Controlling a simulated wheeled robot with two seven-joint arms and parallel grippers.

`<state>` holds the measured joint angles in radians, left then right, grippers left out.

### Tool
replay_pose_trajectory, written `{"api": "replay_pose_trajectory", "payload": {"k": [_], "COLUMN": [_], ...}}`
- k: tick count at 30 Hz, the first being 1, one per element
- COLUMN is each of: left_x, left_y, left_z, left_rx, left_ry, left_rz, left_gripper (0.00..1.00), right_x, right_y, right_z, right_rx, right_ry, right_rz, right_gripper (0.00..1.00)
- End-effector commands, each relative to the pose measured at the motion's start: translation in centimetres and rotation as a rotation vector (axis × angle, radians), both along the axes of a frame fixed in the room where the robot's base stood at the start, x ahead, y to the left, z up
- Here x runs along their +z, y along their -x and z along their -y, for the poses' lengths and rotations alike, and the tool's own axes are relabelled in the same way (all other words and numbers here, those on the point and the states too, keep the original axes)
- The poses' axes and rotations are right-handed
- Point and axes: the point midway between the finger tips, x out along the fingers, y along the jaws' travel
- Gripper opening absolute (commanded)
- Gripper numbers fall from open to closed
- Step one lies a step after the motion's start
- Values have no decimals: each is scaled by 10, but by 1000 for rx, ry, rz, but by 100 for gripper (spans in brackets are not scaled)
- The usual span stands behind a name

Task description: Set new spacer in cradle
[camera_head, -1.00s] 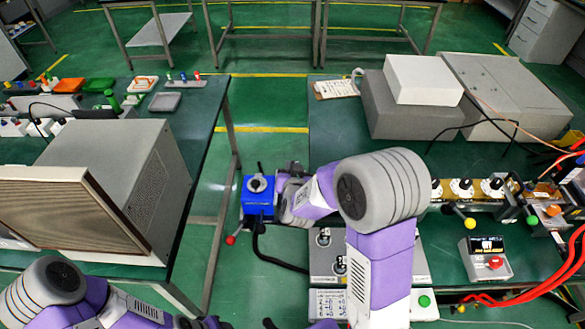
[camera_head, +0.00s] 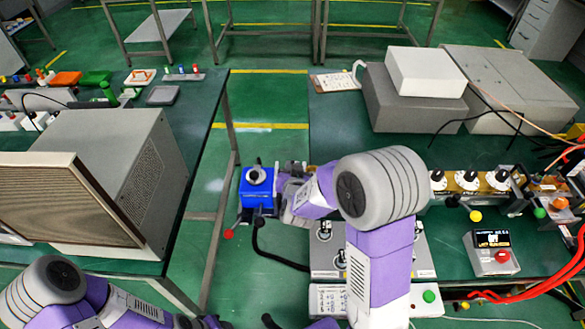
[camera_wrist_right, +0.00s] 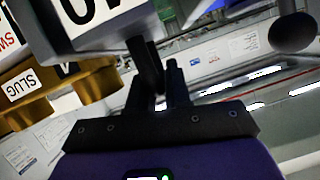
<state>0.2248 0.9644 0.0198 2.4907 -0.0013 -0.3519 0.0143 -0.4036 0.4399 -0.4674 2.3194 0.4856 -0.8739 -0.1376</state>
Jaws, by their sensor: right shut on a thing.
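My right arm reaches left across the gap between the tables, with a blue block (camera_head: 257,190) at its end. The block has a round grey and black top. My right gripper (camera_wrist_right: 158,70) shows dark, close-set fingers in the wrist view. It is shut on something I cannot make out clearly. A white block with large black letters (camera_wrist_right: 98,22) is close to the fingers there. A brass piece labelled SLUG (camera_wrist_right: 55,88) is at its left. I cannot clearly identify the spacer or cradle. My left arm enters at lower left; its fingers are not visible.
A brass bar with white-based black knobs (camera_head: 466,182) is on the right table. A small box with a red button (camera_head: 490,253) stands nearby. Grey equipment boxes (camera_head: 412,105) stand behind. A large grilled cabinet (camera_head: 75,195) fills much of the left table.

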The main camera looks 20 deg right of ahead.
Motion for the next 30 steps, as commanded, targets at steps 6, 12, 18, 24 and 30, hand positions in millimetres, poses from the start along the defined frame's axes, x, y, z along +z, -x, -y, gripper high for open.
{"api": "replay_pose_trajectory", "payload": {"k": [6,12,18,24,30], "left_x": [0,0,3,11,17], "left_y": [0,0,0,0,0], "left_z": [0,0,0,0,0], "left_rx": [0,0,0,0,0], "left_ry": [0,0,0,0,0], "left_rz": [0,0,0,0,0], "left_gripper": [43,43,43,43,43], "right_x": [2,1,3,17,27], "right_y": [-1,0,8,36,59], "right_z": [0,0,-3,-15,-23], "right_rx": [0,0,1,4,2], "right_ry": [1,0,-1,-3,-2], "right_rz": [6,2,-3,0,3], "right_gripper": [45,48,48,48,48]}}
